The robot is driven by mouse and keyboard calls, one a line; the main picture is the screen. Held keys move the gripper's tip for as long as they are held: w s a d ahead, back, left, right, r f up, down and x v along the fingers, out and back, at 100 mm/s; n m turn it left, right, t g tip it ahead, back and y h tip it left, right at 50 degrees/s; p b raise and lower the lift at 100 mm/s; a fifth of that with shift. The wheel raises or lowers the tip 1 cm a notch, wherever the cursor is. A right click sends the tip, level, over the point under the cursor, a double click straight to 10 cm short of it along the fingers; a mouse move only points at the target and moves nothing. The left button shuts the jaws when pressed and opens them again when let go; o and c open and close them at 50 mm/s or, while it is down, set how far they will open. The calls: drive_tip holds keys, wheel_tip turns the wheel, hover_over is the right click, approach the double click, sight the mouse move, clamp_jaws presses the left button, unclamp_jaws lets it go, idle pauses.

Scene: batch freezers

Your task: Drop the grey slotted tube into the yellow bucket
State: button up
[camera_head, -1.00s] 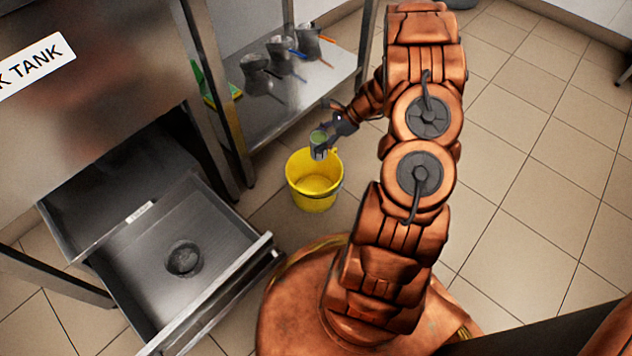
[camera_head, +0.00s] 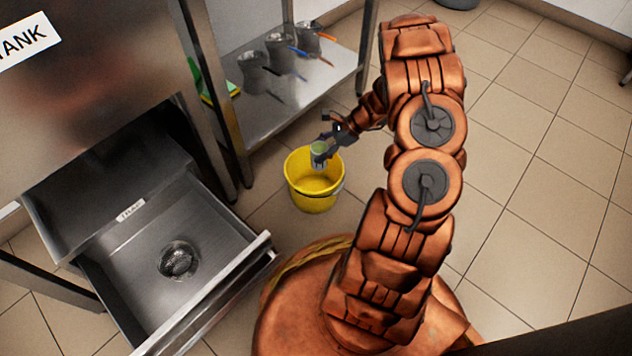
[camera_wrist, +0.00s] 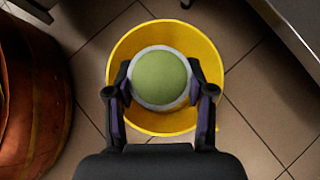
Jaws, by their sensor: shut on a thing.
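The yellow bucket (camera_head: 313,190) stands on the tiled floor. My gripper (camera_head: 323,150) is above it and shut on the grey tube (camera_head: 318,160), whose top shows a green face. In the wrist view the tube's grey rim (camera_wrist: 159,104) and green top sit between the two dark fingers of my gripper (camera_wrist: 160,88), over the mouth of the yellow bucket (camera_wrist: 127,55). The tube appears roughly upright.
An open steel drawer (camera_head: 215,230) with a round strainer (camera_head: 178,261) is left of the bucket. A steel shelf (camera_head: 318,88) behind holds several dark jugs (camera_head: 278,48). Floor to the right is clear.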

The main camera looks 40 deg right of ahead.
drive_tip(key=o, duration=1.4)
drive_tip(key=v, duration=1.2)
